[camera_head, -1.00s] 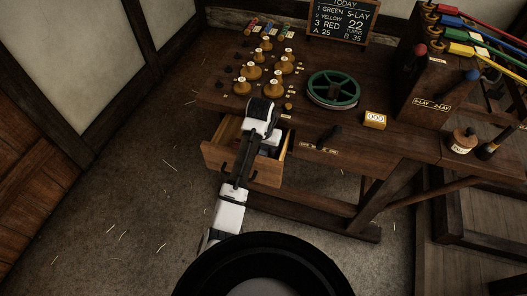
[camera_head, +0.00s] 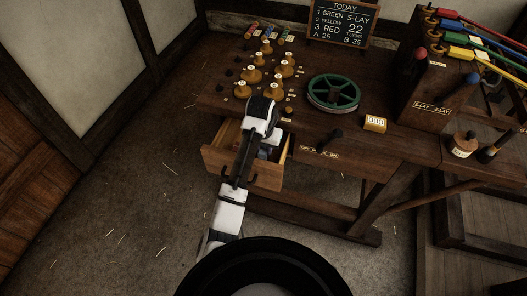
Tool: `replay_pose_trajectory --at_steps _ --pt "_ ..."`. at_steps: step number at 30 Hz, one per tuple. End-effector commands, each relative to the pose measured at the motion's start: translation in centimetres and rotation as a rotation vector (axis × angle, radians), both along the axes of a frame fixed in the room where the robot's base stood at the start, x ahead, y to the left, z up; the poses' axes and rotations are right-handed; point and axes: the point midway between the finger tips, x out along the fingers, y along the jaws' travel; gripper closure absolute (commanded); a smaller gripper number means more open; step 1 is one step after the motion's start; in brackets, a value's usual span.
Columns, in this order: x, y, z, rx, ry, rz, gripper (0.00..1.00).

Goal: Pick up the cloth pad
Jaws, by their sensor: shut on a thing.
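An open drawer (camera_head: 225,160) sticks out of the front of the wooden bench. My arm reaches over it, and its end goes down into the right part of the drawer. My gripper (camera_head: 265,148) is mostly hidden behind my own forearm, low inside the drawer. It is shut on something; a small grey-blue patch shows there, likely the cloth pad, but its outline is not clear.
The bench top (camera_head: 330,135) holds several wooden bobbins (camera_head: 254,75), a green wheel (camera_head: 333,92), a yellow counter box (camera_head: 375,123) and a chalkboard (camera_head: 340,22). A lever box (camera_head: 430,95) stands at right.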

Motion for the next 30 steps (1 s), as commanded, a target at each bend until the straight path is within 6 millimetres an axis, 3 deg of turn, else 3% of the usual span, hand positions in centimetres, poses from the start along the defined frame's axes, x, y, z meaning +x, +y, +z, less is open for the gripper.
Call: replay_pose_trajectory --at_steps 5,17,24,30 --pt "0.1 0.0 3.4 0.001 -0.004 -0.002 0.95" --pt "0.1 0.3 13.7 0.006 -0.003 0.0 0.95" --pt "0.1 0.1 16.8 0.003 -0.003 -0.001 0.95" --pt "0.0 0.0 17.9 0.001 0.0 0.0 0.95"
